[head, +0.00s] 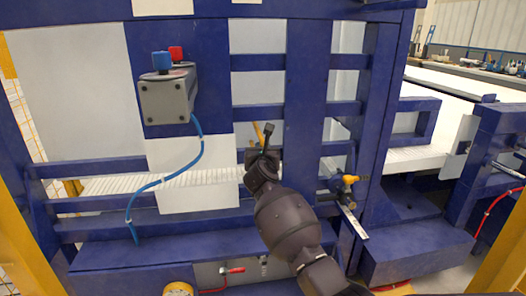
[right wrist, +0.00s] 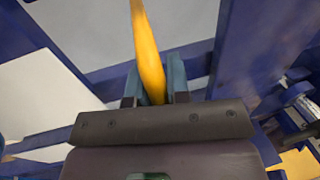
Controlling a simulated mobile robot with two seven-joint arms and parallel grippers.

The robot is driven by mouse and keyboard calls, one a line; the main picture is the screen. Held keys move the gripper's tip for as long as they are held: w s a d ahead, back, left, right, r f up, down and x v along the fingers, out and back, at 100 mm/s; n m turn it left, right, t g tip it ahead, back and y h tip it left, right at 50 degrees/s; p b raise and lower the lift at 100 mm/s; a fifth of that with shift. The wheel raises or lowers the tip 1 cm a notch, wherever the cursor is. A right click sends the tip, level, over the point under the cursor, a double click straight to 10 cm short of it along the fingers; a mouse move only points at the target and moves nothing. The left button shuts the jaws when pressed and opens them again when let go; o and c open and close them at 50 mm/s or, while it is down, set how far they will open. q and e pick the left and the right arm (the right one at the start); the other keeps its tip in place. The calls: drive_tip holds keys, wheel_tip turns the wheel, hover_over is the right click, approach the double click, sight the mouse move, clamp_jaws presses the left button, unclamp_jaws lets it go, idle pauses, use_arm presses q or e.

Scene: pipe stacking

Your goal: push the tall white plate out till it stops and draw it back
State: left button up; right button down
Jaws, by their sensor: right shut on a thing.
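My right gripper (head: 262,157) is in front of the blue frame, at the middle of the head view. It is shut on a yellow handle (head: 258,132), a slim bar that also rises between the two fingers in the right wrist view (right wrist: 148,50). A white plate also shows at the left of the right wrist view (right wrist: 38,88). I cannot tell which of these the handle belongs to; its far end is hidden. My left gripper is out of view.
Blue posts and crossbars (head: 305,100) surround the gripper closely. A grey box (head: 167,97) with red and blue buttons and a blue hose (head: 160,183) is at the left. A yellow-capped valve (head: 349,180) sticks out at the right of my arm.

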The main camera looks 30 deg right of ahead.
drive_tip(key=c, duration=1.1)
unclamp_jaws()
drive_tip(key=shift+s, duration=0.1)
drive_tip(key=p+v, duration=0.3)
drive_tip(key=v, duration=0.7)
drive_tip(key=shift+s+a+p, duration=0.2)
drive_tip(key=shift+s+p, duration=0.1)
drive_tip(key=shift+p, duration=0.05)
